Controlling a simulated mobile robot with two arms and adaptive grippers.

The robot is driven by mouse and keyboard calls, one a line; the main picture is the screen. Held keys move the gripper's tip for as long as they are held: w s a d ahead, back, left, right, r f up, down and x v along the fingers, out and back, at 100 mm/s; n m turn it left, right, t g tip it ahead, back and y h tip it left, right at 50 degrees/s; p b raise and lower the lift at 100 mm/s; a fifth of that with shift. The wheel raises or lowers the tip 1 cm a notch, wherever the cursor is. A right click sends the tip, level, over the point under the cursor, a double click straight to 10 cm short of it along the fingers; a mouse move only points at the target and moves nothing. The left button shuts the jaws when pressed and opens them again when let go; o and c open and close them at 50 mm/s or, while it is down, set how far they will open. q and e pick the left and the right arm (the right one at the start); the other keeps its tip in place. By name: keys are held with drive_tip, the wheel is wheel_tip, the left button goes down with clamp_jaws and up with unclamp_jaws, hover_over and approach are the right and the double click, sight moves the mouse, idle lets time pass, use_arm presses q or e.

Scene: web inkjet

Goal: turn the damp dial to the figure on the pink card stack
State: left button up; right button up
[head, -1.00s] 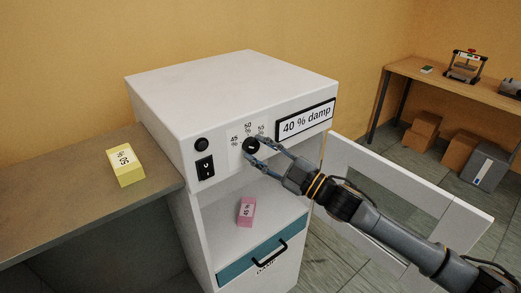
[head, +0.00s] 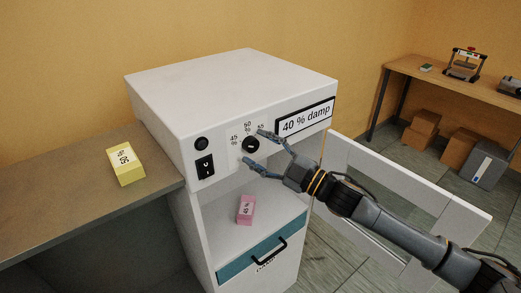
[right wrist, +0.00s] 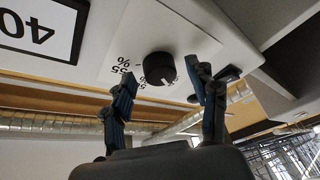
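The black damp dial (head: 250,145) is on the white cabinet's front panel, with printed percent figures around it, 50 % at the top. In the right wrist view the dial (right wrist: 159,68) shows a white mark on its face, and the 55 % print is beside it. My right gripper (head: 252,147) is open, its fingers spread on either side of the dial with gaps showing. The pink card stack (head: 246,210) lies in the open compartment below; its figure is too small to read surely. My left gripper is out of view.
A yellow card stack (head: 126,168) is on the side table. The open white door (head: 400,180) stands beneath my right arm. A teal drawer (head: 236,268) is below the compartment.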

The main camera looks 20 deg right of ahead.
drive_tip(key=shift+s+d+f, duration=0.2)
drive_tip(key=shift+s+d, duration=0.2)
drive_tip(key=v, duration=1.1)
drive_tip(key=shift+a+r, duration=0.1)
